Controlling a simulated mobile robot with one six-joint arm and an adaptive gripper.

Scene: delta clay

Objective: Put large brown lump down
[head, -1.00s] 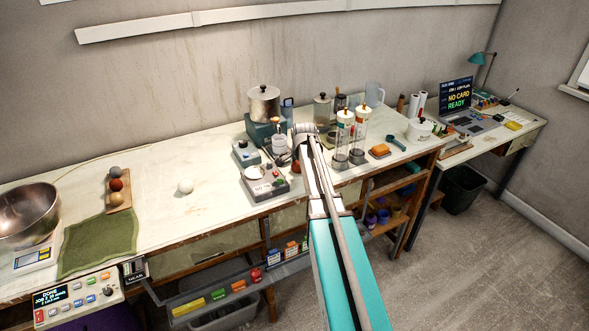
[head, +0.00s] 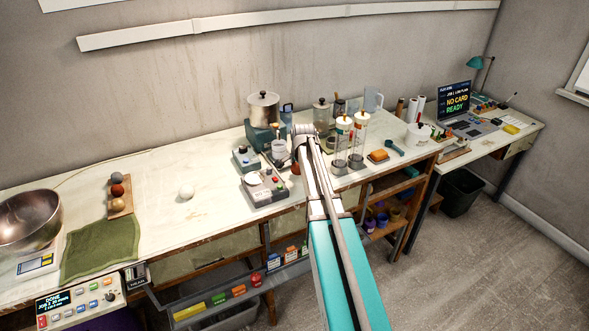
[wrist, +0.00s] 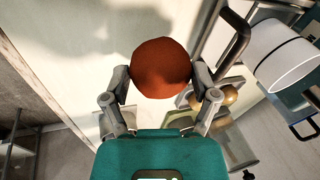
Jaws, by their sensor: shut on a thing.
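The large brown lump (wrist: 160,68), a round reddish-brown ball, is between the two fingers of my gripper (wrist: 163,84) in the wrist view. The fingers are shut on its sides. In the head view only a small brown edge of it (head: 296,168) shows beside my arm's end, which hides the rest and the fingers. It is over or near the front part of the long workbench (head: 150,200); its exact height above the top cannot be told.
A small scale-like device (head: 263,188) stands just left of my arm's end. Two clear tubes (head: 358,140) stand to the right. A white ball (head: 186,191) and a wooden board (head: 121,206) with three balls lie left. The bench between the white ball and device is clear.

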